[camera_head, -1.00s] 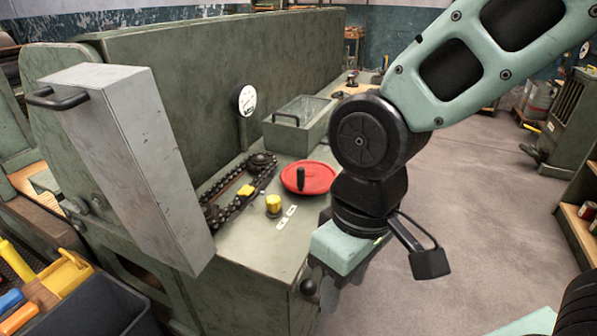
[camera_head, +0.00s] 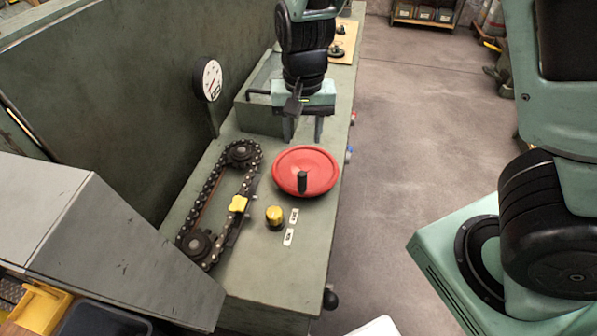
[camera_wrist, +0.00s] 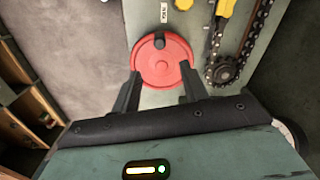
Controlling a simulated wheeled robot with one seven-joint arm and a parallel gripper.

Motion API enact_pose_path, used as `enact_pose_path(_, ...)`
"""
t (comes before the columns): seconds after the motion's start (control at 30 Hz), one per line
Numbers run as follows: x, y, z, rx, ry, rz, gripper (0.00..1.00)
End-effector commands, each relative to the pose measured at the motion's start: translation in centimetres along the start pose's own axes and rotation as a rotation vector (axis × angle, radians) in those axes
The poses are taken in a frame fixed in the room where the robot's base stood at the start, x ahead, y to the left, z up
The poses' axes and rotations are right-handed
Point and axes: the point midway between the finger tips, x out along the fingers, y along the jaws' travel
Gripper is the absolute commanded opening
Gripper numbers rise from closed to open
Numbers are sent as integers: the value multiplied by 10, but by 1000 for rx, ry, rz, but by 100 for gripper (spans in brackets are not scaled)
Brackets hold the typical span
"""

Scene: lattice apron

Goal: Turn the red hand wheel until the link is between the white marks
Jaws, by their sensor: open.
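The red hand wheel (camera_head: 318,168) lies flat on the green bench top, its black handle (camera_head: 302,182) upright near the front rim. My gripper (camera_head: 303,130) is open and empty at the wheel's far side, fingers pointing down. In the wrist view the wheel (camera_wrist: 165,68) shows beyond and between the parted fingertips (camera_wrist: 160,76); the handle (camera_wrist: 159,42) is farther off, with nothing gripping it. A yellow link (camera_head: 238,203) sits on the right run of the chain (camera_head: 215,190). Which white marks are meant, I cannot tell; two small white labels (camera_head: 293,216) lie beside a yellow knob (camera_head: 274,214).
A white dial gauge (camera_head: 208,80) stands left of my gripper. A green box (camera_head: 256,112) with a handle is behind the wheel. A grey slanted cabinet (camera_head: 100,250) fills the lower left.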

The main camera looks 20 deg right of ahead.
Motion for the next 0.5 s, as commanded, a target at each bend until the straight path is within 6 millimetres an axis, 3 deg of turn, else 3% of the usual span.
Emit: enact_pose_path(0.5, 108, 2, 1, 2, -5, 5, 44)
